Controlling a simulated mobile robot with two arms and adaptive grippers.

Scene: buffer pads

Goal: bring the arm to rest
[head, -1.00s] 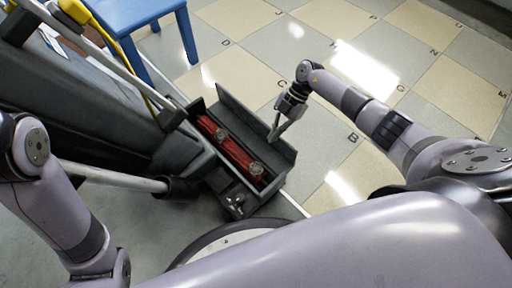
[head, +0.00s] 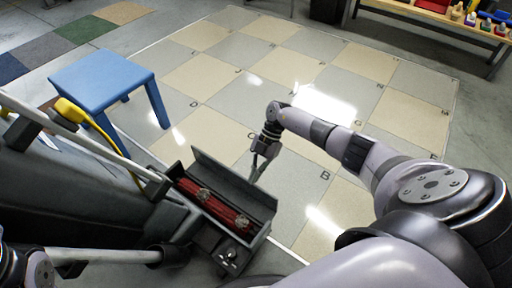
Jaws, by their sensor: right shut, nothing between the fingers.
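My right arm (head: 370,160) reaches in from the right and bends down at its wrist. My right gripper (head: 257,169) points downward just beyond the far wall of a dark open box (head: 264,203). It is shut and empty. Whether its tip touches the box wall I cannot tell. Red parts with round metal fittings (head: 212,202) lie in the box. Part of my left arm (head: 38,270) shows at the lower left edge, but my left gripper is out of view.
A blue stool (head: 103,80) stands at the upper left. A checkered, lettered floor (head: 300,75) lies open beyond the box. A dark machine with a yellow cable (head: 80,115) stands at the left. A wooden bench (head: 440,22) with small items is at the upper right.

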